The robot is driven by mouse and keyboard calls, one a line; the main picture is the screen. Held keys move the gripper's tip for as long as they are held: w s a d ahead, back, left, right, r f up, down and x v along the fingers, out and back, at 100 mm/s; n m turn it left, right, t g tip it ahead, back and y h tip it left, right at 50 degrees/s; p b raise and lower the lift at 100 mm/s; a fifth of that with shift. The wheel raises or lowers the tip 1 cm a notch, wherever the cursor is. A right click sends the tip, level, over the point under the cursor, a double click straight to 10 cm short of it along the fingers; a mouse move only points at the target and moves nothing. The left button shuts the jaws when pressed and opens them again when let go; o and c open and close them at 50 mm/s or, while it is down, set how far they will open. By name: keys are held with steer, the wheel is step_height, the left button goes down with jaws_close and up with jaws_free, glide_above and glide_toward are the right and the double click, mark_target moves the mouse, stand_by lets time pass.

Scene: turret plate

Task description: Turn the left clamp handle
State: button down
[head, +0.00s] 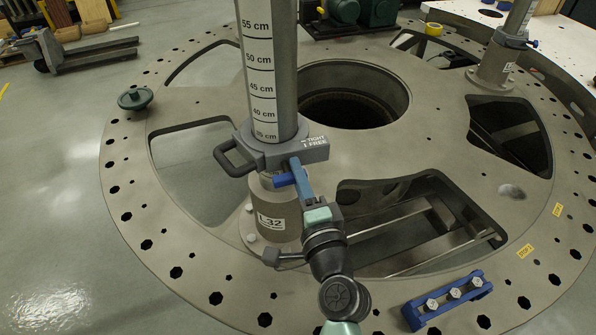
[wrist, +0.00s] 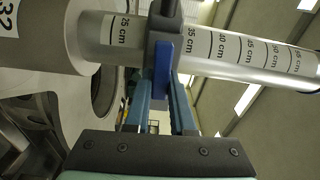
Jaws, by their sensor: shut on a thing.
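The left clamp (head: 262,152) is a dark grey collar around the left post (head: 285,75), with a loop grip at its left and a "TIGHT / FREE" label at its right. Its blue handle (head: 286,181) points out at the front, below the label. My gripper (head: 299,178) reaches up from the front and is shut on this handle. In the wrist view the blue handle (wrist: 163,62) lies between my two blue fingers (wrist: 160,103), partly hidden by them. The post's scale (wrist: 218,46) also shows there, with the collar near the 35 cm mark.
A similar clamp (head: 511,38) with a blue handle sits on the right post. The round turret plate (head: 150,205) has large cutouts and rim holes. A blue bolted bracket (head: 446,300), a dark knob (head: 135,98) and a yellow roll (head: 433,29) lie on it. Open floor is left.

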steer(key=shift+m, duration=0.4)
steer(key=c, duration=0.8)
jaws_free()
steer(key=shift+o, duration=0.2)
steer(key=b+v, duration=0.4)
steer(key=v, duration=0.9)
steer(key=shift+f, duration=0.1)
